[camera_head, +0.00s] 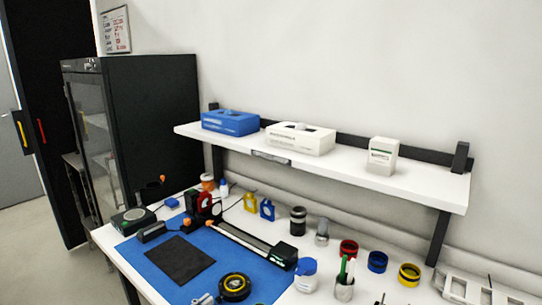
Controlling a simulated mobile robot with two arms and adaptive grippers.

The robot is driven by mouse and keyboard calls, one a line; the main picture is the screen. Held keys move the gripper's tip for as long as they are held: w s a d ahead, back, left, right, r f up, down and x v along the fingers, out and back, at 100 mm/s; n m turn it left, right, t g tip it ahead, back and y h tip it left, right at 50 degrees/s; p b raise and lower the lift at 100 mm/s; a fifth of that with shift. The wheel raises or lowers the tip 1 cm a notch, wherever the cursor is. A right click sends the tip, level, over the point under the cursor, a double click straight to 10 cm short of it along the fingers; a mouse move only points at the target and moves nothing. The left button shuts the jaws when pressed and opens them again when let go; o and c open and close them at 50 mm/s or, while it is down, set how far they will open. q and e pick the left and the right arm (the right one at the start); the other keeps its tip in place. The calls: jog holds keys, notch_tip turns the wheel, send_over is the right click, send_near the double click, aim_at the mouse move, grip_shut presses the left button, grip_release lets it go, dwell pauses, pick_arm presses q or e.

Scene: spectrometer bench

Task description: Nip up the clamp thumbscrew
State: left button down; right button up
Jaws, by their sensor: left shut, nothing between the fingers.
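A black clamp-like fixture (196,216) stands at the back left of the blue mat, with a red ring-shaped part (204,202) on it. Small orange knobs show low on it, one at its left (186,225) and one at its right (210,223); I cannot tell which is the thumbscrew. My left gripper (204,299) seems to show only as a small grey form cut by the bottom edge, shut and empty, well apart from the fixture. My right gripper is not in view.
A pale rail (243,239) with a dark end block (285,255) runs rightward from the fixture. The blue mat (132,252) carries a dark pad (180,259) and a black-yellow round item (235,287). Bottles and coloured rings line the right; a shelf (350,168) overhangs behind.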

aim_at(220, 299)
pick_arm(q)
jog(key=shift+x, duration=1.1)
